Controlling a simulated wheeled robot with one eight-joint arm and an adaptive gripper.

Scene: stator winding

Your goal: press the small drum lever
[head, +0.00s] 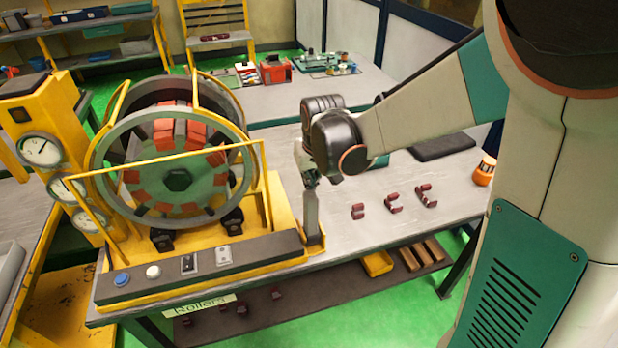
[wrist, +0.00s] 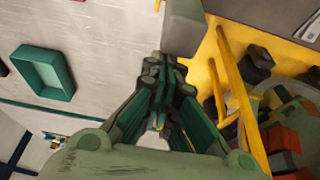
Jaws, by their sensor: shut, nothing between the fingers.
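The drum machine stands at the left of the head view, with a large drum (head: 178,180) carrying red-orange blocks inside a yellow frame. A grey upright lever (head: 312,212) rises at the right end of its control panel; I take it as the small drum lever. My gripper (head: 309,181) points down at the lever's top. In the wrist view my gripper (wrist: 165,68) is shut and empty, its green fingers together. The grey lever (wrist: 184,28) shows right beyond the fingertips. Whether they touch it I cannot tell.
The panel (head: 200,268) has a blue button (head: 122,279), a white button (head: 153,271) and two small switches. Dark red coil pieces (head: 393,202) lie on the table to the right, near an orange cup (head: 485,171). A green tray (wrist: 45,72) shows in the wrist view.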

